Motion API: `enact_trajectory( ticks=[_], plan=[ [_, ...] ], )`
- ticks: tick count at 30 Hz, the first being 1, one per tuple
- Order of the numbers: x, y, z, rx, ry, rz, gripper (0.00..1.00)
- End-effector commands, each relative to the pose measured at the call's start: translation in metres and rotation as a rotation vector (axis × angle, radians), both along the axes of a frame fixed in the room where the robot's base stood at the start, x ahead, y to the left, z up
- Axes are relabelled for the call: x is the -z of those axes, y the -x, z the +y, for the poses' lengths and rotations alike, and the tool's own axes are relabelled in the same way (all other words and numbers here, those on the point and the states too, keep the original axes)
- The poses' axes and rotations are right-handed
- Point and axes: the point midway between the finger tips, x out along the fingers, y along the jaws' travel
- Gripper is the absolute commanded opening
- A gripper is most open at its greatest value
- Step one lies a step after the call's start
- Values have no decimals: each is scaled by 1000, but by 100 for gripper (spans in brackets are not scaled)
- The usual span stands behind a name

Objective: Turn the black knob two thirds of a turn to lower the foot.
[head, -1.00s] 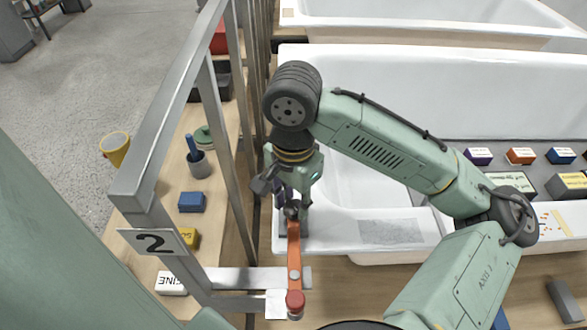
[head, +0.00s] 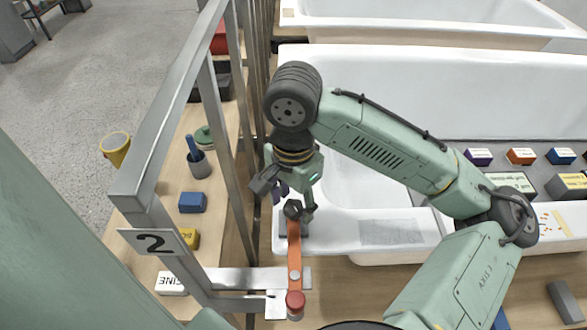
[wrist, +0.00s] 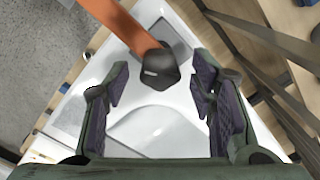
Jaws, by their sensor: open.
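The black knob (head: 293,210) sits at the upper end of an orange bar (head: 294,252), over the near left corner of the white tub. My gripper (head: 291,196) is open at the knob, with its fingers spread. In the wrist view the faceted black knob (wrist: 160,70) shows a small pale mark and lies between the two purple-padded fingers (wrist: 161,75), with visible gaps on both sides. I cannot tell how deep the fingers reach around it. I cannot make out the foot.
A metal rail frame (head: 150,180) with sign 2 stands close on the left. Beyond it, a wooden shelf holds a blue block (head: 192,202) and a grey cup (head: 197,165). Small boxes (head: 521,156) line the tub's right side.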

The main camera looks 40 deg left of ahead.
Motion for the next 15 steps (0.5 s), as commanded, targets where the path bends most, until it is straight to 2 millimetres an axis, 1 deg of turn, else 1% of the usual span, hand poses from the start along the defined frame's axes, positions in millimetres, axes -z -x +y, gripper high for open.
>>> enact_trajectory(
  ticks=[5,8,11,15],
  plan=[
    [-2,0,0,1,0,-1,51],
    [-12,-1,0,2,0,-3,51],
    [-30,-1,0,0,0,-5,51],
    [-61,-1,0,1,0,-6,51]
  ],
)
